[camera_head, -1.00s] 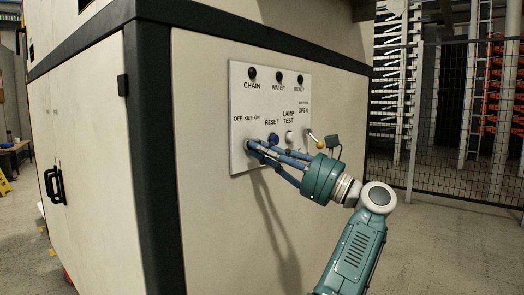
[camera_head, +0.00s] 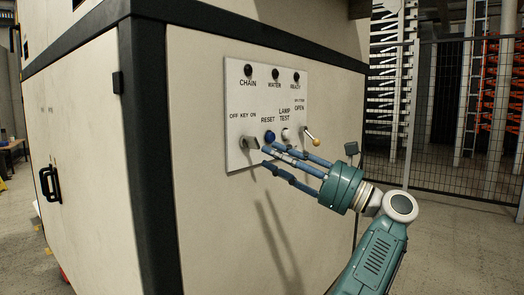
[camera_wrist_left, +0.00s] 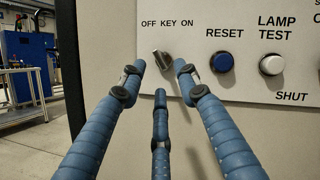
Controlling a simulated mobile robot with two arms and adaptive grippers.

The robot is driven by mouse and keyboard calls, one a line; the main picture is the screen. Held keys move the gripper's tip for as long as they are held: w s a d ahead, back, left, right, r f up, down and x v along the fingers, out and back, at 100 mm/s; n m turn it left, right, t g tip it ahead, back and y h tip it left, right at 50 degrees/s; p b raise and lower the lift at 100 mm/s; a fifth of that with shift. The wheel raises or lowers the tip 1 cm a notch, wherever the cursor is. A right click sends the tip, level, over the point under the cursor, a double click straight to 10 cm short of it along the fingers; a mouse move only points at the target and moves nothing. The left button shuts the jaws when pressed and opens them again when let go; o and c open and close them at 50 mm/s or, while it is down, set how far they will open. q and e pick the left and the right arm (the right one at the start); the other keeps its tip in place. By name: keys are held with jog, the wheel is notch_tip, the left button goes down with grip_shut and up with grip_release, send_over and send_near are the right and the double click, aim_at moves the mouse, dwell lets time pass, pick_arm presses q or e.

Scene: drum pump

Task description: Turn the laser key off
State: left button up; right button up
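The laser key (camera_head: 248,142) is a small grey knob under the label "OFF KEY ON" on the white panel (camera_head: 237,90). In the left wrist view the key (camera_wrist_left: 161,58) looks slanted, with its upper end toward the upper left, on the OFF side. My left gripper (camera_head: 267,157) has blue fingers and is in front of the panel, just right of and below the key. The left wrist view shows its fingers (camera_wrist_left: 159,75) spread apart, empty, with the key visible beyond and between the tips. My right gripper is not in view.
Right of the key are a blue RESET button (camera_head: 269,137), a white LAMP TEST button (camera_head: 286,134) and a lever with an orange-tan knob (camera_head: 316,142). Three dark lamps line the panel's top. A mesh fence (camera_head: 440,150) stands at the right.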

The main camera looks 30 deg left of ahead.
pick_arm(q)
jog(key=v, duration=0.7)
jog(key=shift+f, duration=0.15)
